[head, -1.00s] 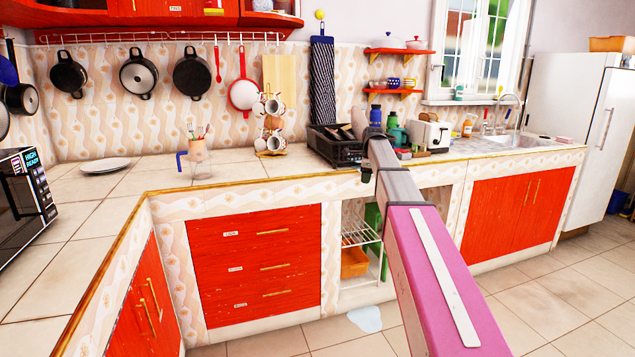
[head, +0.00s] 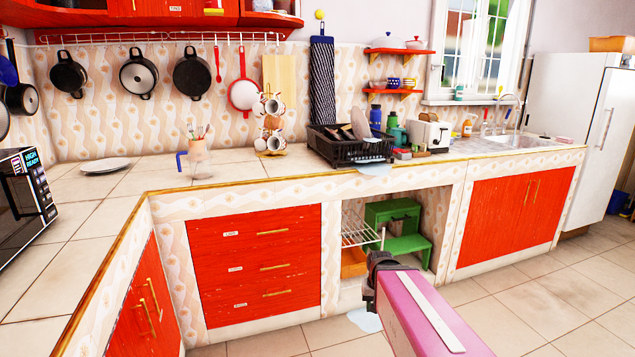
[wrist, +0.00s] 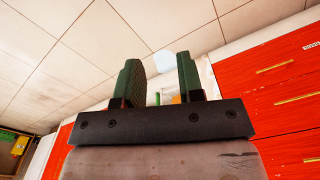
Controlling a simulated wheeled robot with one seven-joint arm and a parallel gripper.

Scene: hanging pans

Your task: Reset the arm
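My arm reaches in from the bottom right of the head view, its pink link low over the floor. My gripper's dark end (head: 379,262) is in front of the open shelf bay under the counter, but its fingertips cannot be made out there.
The counter edge (head: 275,182) and red drawers (head: 262,262) are near. A green step stool (head: 405,243) and wire rack (head: 358,230) stand in the bay. A black dish rack (head: 345,150) is above. Pans (head: 193,73) hang on the wall. Floor at the right is clear.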

